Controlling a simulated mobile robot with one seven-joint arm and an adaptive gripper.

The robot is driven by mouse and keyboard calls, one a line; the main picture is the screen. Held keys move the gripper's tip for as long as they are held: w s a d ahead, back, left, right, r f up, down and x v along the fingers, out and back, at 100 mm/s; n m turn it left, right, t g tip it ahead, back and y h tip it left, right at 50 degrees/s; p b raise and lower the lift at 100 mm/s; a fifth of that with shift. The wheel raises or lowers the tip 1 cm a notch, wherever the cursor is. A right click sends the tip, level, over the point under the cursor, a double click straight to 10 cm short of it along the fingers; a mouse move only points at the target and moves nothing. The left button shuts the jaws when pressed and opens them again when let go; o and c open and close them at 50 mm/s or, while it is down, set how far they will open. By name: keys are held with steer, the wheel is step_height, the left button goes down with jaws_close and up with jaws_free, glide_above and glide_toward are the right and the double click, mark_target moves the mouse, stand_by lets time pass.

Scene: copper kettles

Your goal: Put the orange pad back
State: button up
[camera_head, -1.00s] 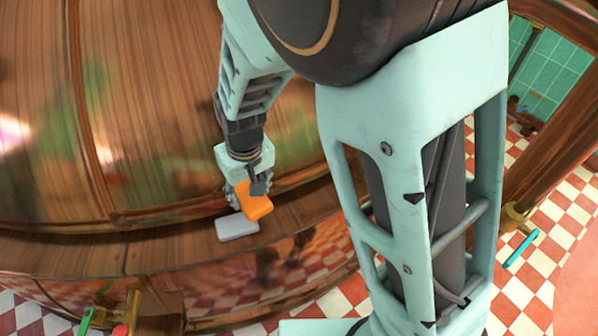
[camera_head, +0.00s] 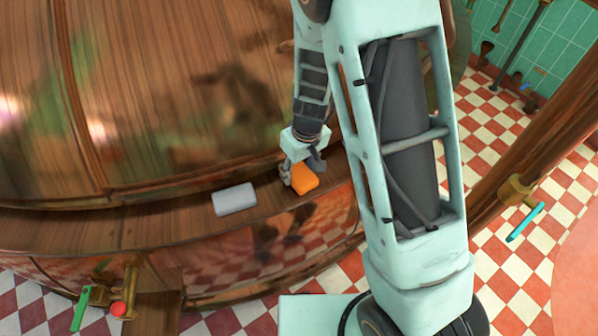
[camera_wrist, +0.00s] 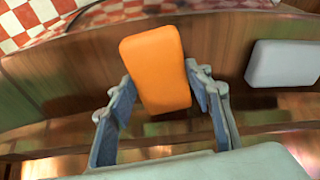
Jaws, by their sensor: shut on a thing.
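The orange pad (camera_head: 304,180) is between the fingers of my gripper (camera_head: 299,176), which is shut on it. In the wrist view the orange pad (camera_wrist: 156,68) stands out past the fingertips, with a finger of my gripper (camera_wrist: 163,88) against each side. The pad is over the wooden ledge (camera_head: 160,228) of the large copper kettle; I cannot tell whether it touches the ledge. A grey pad (camera_head: 235,199) lies on the ledge to the left, apart from the orange one. The grey pad also shows at the right of the wrist view (camera_wrist: 283,63).
The curved kettle wall (camera_head: 180,90) rises behind the ledge. A green-handled tap (camera_head: 82,308) and a red knob (camera_head: 118,309) are at the lower left. A teal-handled valve (camera_head: 526,222) is at the right. The ledge left of the grey pad is clear.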

mark_target(303, 177)
steer(key=shift+f, duration=0.4)
steer(key=shift+f, duration=0.15)
steer(key=o, duration=1)
steer(key=r, duration=0.4)
steer(key=s+r+p, duration=0.1)
steer(key=r, duration=0.3)
steer(key=d+r+p, duration=0.1)
steer(key=r, duration=0.3)
steer(key=shift+s+r, duration=0.1)
steer(key=shift+s, duration=0.2)
